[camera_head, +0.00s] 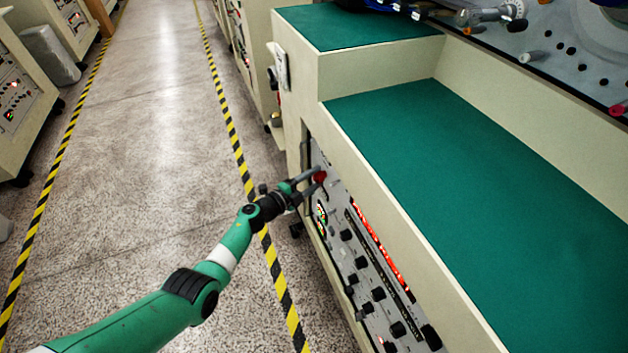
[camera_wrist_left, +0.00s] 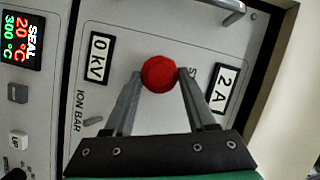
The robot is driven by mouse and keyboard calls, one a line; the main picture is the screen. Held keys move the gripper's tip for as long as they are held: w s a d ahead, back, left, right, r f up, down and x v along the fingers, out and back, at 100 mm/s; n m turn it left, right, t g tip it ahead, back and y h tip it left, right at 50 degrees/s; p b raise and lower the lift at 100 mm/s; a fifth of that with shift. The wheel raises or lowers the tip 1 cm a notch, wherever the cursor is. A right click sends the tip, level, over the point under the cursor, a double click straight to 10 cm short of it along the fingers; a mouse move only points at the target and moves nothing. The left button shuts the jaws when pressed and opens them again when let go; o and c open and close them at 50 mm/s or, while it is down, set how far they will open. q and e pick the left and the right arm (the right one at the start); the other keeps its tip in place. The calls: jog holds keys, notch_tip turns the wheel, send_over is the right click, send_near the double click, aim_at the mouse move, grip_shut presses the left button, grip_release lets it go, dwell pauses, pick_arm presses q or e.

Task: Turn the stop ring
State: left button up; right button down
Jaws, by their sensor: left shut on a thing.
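The stop ring (camera_wrist_left: 159,74) is a red, faceted round knob on the grey front panel (camera_wrist_left: 215,50) of the machine. In the wrist view it sits between a "0 kV" display (camera_wrist_left: 100,58) and a "2 A" display (camera_wrist_left: 224,88). My left gripper (camera_wrist_left: 160,80) has one finger at each side of the ring and is shut on it. In the head view the red ring (camera_head: 320,177) shows at the upper end of the panel, with my left gripper (camera_head: 309,181) reaching it from the left. The label behind the ring is partly hidden by a finger. My right gripper is in neither view.
A metal handle (camera_wrist_left: 222,10) sticks out above the ring. Several black knobs (camera_head: 378,293) line the panel. The green-topped bench (camera_head: 480,190) rises beside it; the aisle floor (camera_head: 150,150) is clear.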

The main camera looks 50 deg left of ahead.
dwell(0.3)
pick_arm(q)
jog(key=o, duration=1.4)
jog(key=shift+s+r+p, duration=0.15)
jog(key=shift+s+p, duration=0.05)
jog(key=shift+p, duration=0.15)
jog(key=s+p, duration=0.2)
jog(key=s+r+p, duration=0.1)
jog(key=s+p, duration=0.1)
jog(key=shift+s+r+p, duration=0.15)
jog(key=shift+s+p, duration=0.2)
jog(key=p, duration=0.3)
send_near(315, 177)
jog(key=shift+s+f, duration=0.2)
jog(key=shift+s, duration=0.3)
jog(key=shift+s+f, duration=0.15)
jog(key=shift+s, duration=0.35)
